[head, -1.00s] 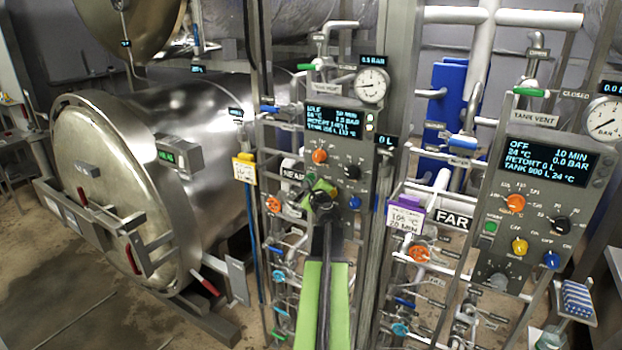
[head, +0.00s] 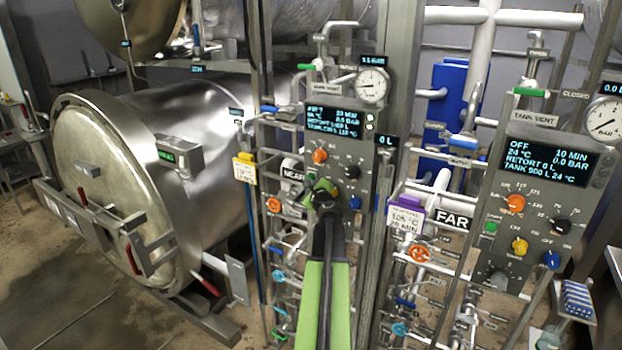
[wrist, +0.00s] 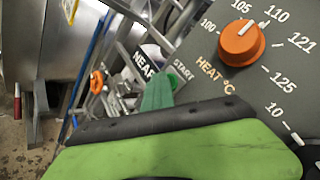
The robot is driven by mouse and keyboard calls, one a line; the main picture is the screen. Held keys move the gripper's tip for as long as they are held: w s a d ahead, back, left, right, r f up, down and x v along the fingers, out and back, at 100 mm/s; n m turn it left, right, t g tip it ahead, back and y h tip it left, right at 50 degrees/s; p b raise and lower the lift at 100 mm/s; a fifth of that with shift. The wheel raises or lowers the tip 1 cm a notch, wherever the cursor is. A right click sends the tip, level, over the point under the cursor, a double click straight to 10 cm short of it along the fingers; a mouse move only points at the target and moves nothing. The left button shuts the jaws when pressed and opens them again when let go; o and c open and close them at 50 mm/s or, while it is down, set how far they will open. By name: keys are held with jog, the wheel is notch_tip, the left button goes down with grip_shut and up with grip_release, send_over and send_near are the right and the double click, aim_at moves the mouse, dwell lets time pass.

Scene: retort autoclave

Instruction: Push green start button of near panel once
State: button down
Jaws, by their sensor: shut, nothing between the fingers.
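The near panel (head: 341,139) is a grey box with a lit screen, an orange knob, a black knob and a blue knob. My gripper (head: 323,189) is shut and empty, with its tip at the panel's lower left, below the orange knob. In the wrist view the green start button (wrist: 158,91) shows beside the START label, just past the black edge of my gripper (wrist: 170,130). The gripper overlaps the button's lower part, and I cannot tell whether they touch. In the head view the gripper largely hides the button.
The far panel (head: 545,200) stands to the right with its own green button (head: 491,227). Pipes and valves crowd below both panels. A large steel retort (head: 120,190) is at left. The orange heat knob (wrist: 241,42) is close to my gripper in the wrist view.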

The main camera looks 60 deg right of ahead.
jog(key=shift+a, duration=1.05)
jog(key=a, duration=0.5)
